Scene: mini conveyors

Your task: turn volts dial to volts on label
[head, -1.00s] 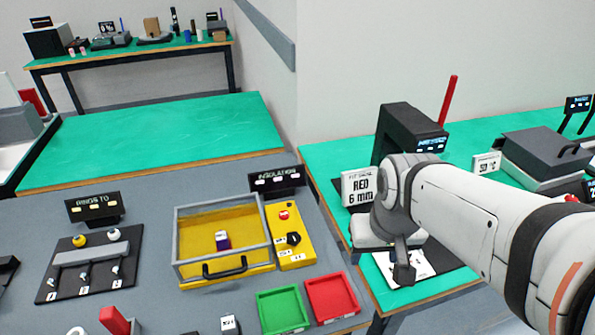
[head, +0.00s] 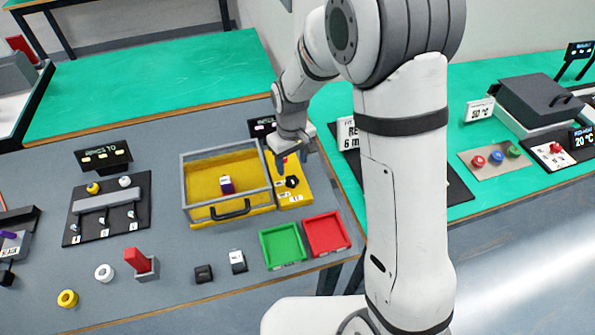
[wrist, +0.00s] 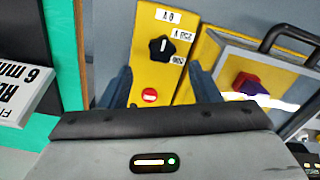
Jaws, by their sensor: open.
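The black volts dial (head: 291,182) sits on a yellow panel (head: 296,203) beside the clear-walled yellow box. In the wrist view the dial (wrist: 163,49) is a lobed knob with a short white mark. Small white labels (wrist: 181,36) stand around it, upside down and hard to read. A red button (wrist: 149,95) is on the same panel. My gripper (head: 295,160) hangs over the panel's far end. In the wrist view my gripper (wrist: 163,80) is open, its fingers either side of the panel, with the dial ahead of them, not gripped. The black insulation sign (head: 262,126) is partly hidden by my arm.
Green (head: 283,244) and red (head: 326,234) trays lie in front. A white sign (wrist: 22,88) stands close by my gripper in the wrist view.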

